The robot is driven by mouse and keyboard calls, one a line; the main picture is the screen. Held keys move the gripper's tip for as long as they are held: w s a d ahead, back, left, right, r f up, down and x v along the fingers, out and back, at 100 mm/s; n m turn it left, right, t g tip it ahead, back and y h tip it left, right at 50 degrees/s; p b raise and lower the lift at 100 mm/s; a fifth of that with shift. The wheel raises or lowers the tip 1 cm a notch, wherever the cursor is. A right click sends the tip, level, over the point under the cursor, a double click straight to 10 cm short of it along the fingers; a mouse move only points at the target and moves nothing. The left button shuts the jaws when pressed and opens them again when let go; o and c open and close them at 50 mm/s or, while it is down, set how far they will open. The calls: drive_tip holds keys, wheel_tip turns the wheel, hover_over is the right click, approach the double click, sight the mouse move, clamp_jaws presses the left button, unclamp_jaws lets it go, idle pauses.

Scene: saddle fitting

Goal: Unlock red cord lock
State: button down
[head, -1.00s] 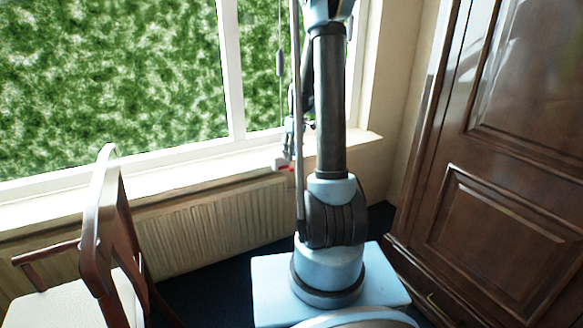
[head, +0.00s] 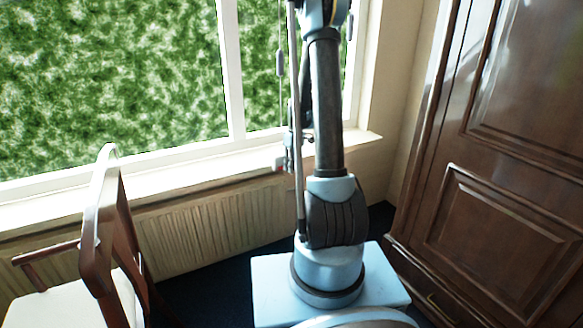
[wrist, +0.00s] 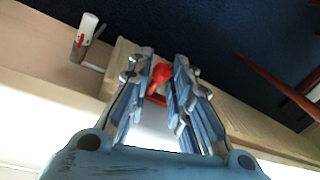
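The red cord lock (wrist: 161,74) shows in the wrist view as a small rounded red piece between the fingertips of my gripper (wrist: 163,62). The fingers are apart, one on each side of it, with a visible gap; I see no clear grip on it. A thin red part lies just below it, nearer the palm. In the head view my gripper (head: 290,150) is small and partly behind my arm, by the window sill. The cord lock cannot be made out there.
A radiator (head: 200,230) runs under the window sill (head: 150,183). A white valve-like knob with a red mark (wrist: 87,29) sits left of my gripper. A thin cord with a grey weight (head: 280,63) hangs at the window. A chair (head: 100,220) stands left, a brown cabinet (head: 500,150) right.

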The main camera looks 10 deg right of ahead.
drive_tip(key=shift+a, duration=0.15)
drive_tip(key=a+t+h, duration=0.1)
drive_tip(key=h, duration=0.2)
drive_tip(key=s+a+r+t+h, duration=0.1)
drive_tip(key=h, duration=0.3)
drive_tip(key=a+r+t+h, duration=0.1)
drive_tip(key=h, duration=0.2)
drive_tip(key=shift+s+a, duration=0.2)
drive_tip(key=shift+a, duration=0.2)
drive_tip(key=shift+s+a+t+h, duration=0.1)
drive_tip(key=shift+a+t+h, duration=0.15)
drive_tip(key=shift+h, duration=0.5)
drive_tip(key=shift+s+a+t+h, duration=0.15)
drive_tip(key=shift+t+h, duration=0.2)
drive_tip(key=shift+h, duration=0.4)
drive_tip(key=shift+w, duration=0.1)
drive_tip(key=c, duration=1.5)
unclamp_jaws()
drive_tip(key=shift+r, duration=0.1)
drive_tip(key=shift+c, duration=0.2)
